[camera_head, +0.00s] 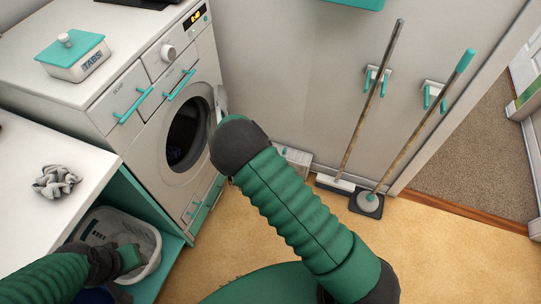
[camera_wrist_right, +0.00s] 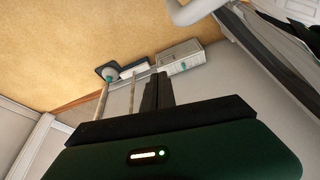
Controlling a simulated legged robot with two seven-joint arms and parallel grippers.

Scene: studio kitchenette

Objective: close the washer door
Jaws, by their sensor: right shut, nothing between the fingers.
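The washer (camera_head: 150,95) stands at the left in the head view, its round drum opening (camera_head: 188,135) dark and uncovered. The washer door stands open; a light sliver of it (camera_head: 221,101) shows to the right of the opening, and my right arm hides the rest. My right forearm reaches up to the door, hiding its gripper in the head view. In the right wrist view my right gripper (camera_wrist_right: 157,82) is shut and empty. A pale curved piece (camera_wrist_right: 195,11), apparently the door's rim, is above and right of the fingers. My left gripper (camera_head: 125,260) is low at the left; its fingers are unclear.
A grey basket (camera_head: 148,236) is by my left gripper, below a white counter (camera_head: 70,205) with a crumpled cloth (camera_head: 55,182). A tabs box (camera_head: 75,58) sits on the washer. Floor is clear at the right.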

